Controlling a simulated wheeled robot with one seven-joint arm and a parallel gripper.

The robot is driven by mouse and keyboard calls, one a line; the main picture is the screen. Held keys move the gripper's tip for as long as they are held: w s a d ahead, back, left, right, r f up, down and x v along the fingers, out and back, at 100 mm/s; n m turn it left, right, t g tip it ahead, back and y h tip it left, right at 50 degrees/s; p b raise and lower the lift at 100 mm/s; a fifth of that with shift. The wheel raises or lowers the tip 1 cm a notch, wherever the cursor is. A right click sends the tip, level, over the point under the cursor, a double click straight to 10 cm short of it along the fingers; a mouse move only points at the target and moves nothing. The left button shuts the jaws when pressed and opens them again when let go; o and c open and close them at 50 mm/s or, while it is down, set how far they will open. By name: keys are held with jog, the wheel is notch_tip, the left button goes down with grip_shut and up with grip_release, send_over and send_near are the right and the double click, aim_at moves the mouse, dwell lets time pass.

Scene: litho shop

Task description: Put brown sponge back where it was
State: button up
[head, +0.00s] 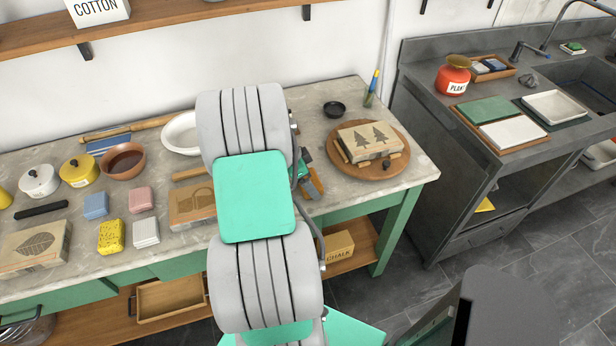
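My arm fills the middle of the head view and hides part of the bench. A small teal and dark part beside the arm may belong to my gripper, but its fingers cannot be made out. Orange-brown pieces (314,182) show beside it; I cannot tell whether they are the brown sponge or whether they are held. On the bench (338,217) lie a blue sponge (95,205), a pink sponge (142,199), a yellow sponge (111,236) and a white sponge (146,232). No sponge is clearly recognisable as brown.
Litho stones, a brown bowl (124,161) and lidded pots crowd the bench's left. A round wooden board (407,166) with a tree-marked stone (368,140) stands right. The grey sink counter (427,95) holds a red can (453,80), a wooden tray (507,73) with small blocks, and trays.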

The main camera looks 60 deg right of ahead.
jog(key=shift+f+b, duration=0.3)
jog(key=shift+b, duration=0.05)
jog(key=o, duration=1)
jog(key=shift+r, duration=0.15)
jog(key=shift+o, duration=0.2)
jog(key=shift+r+p, duration=0.3)
jog(key=shift+p, duration=0.05)
jog(key=b+v, duration=0.3)
jog(key=v, duration=0.9)
jog(key=w+a+r+n+t, duration=0.3)
jog(key=w+a+n, duration=0.6)
jog(key=a, duration=0.2)
jog(key=a+r+n+t+y, duration=0.2)
jog(key=a+n, duration=1.6)
jog(key=a, duration=1.1)
jog(key=shift+w+t+y+p, duration=0.3)
jog(key=shift+t+y, duration=0.3)
jog(key=shift+t, duration=0.4)
